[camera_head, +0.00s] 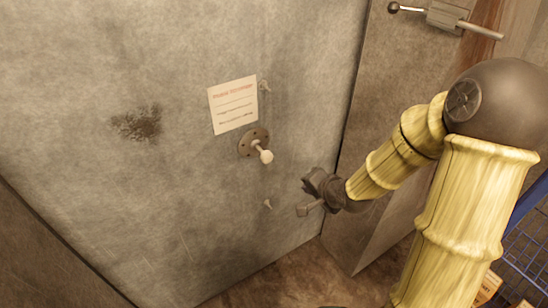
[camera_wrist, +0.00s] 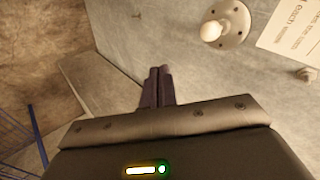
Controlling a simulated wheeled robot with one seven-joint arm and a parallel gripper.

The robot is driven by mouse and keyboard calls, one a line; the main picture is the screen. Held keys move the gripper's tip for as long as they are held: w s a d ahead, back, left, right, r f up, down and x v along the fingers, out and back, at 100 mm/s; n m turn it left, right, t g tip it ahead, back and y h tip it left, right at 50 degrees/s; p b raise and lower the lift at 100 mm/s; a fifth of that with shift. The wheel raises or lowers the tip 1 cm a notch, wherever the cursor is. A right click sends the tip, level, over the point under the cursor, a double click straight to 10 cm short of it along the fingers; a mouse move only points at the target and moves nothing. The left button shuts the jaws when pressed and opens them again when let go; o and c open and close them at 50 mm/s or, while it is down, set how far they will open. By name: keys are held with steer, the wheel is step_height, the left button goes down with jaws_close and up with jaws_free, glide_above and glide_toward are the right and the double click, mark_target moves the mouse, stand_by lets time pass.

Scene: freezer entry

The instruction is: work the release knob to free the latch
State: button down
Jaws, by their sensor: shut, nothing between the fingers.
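The release knob (camera_head: 265,156) is a pale rounded knob on a short stem. It stands out from a round dark base plate (camera_head: 249,142) fixed to the grey door panel. In the wrist view the knob (camera_wrist: 211,31) shows at the upper right, on its round plate with screws. My gripper (camera_head: 306,198) is to the right of and below the knob, apart from it. Its two dark fingers (camera_wrist: 158,75) are together and hold nothing. A metal latch with a bar (camera_head: 448,18) sits at the top right, on the neighbouring panel; I cannot tell whether it is the task's latch.
A white notice with red heading (camera_head: 233,105) is above the knob. Small pegs (camera_head: 264,86) stick out above and below the knob (camera_head: 268,204). A blue wire basket (camera_head: 525,245) with boxes is at the lower right.

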steer(key=w+a+r+m+y, duration=0.1)
steer(key=w+a+r+m+t+y, duration=0.1)
steer(key=a+m, duration=0.1)
steer(key=shift+w+r+t, duration=0.15)
steer(key=shift+r+t, duration=0.15)
steer(key=shift+r, duration=0.05)
steer(key=shift+w+f, duration=0.1)
steer(key=p, duration=0.2)
glide_toward(269, 159)
step_height(269, 159, down, 3)
steer(key=w, duration=0.1)
steer(key=shift+w+a+p, duration=0.5)
steer(key=shift+w+a, duration=0.65)
steer(key=shift+a, duration=0.05)
steer(key=shift+w+a+f, duration=0.15)
steer(key=shift+w+a, duration=0.2)
steer(key=shift+w, duration=0.25)
